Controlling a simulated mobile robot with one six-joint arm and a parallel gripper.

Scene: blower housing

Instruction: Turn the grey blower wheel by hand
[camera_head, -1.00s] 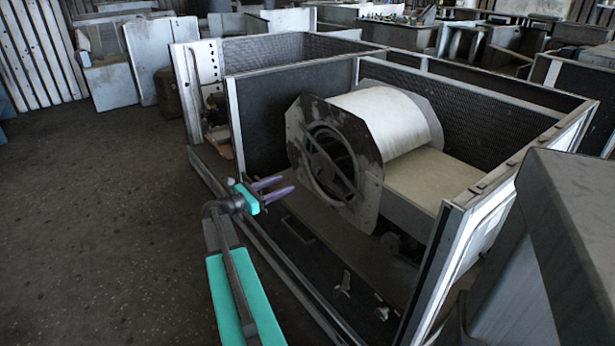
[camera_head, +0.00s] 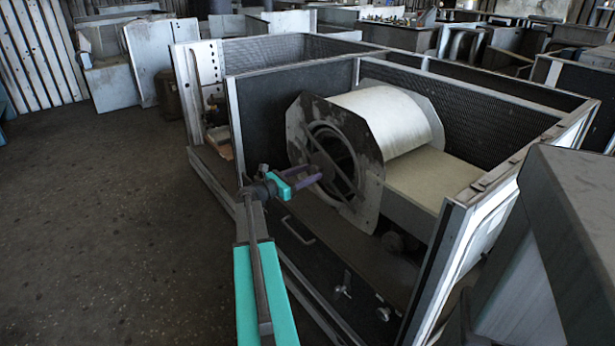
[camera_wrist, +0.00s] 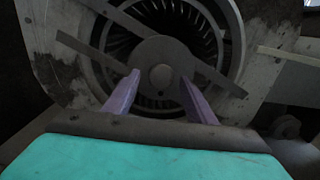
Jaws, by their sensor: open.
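The blower wheel (camera_head: 330,150) sits inside the round opening of the blower housing (camera_head: 376,125). Its dark vanes (camera_wrist: 206,45) show as a ring in the wrist view, behind a crossing brace and a round hub (camera_wrist: 161,76). My gripper (camera_head: 320,174) is in front of the opening, its two purple fingers pointing at the hub. In the wrist view the fingers (camera_wrist: 160,86) are spread to either side of the lower hub, with nothing seen held between them. I cannot tell whether the fingertips touch the hub or brace.
A metal cabinet frame with mesh walls (camera_head: 500,120) surrounds the housing. Its front lower panel (camera_head: 300,232) has a handle and lies below my arm. A large grey box (camera_head: 570,230) stands at the right. The floor (camera_head: 110,220) at the left is clear.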

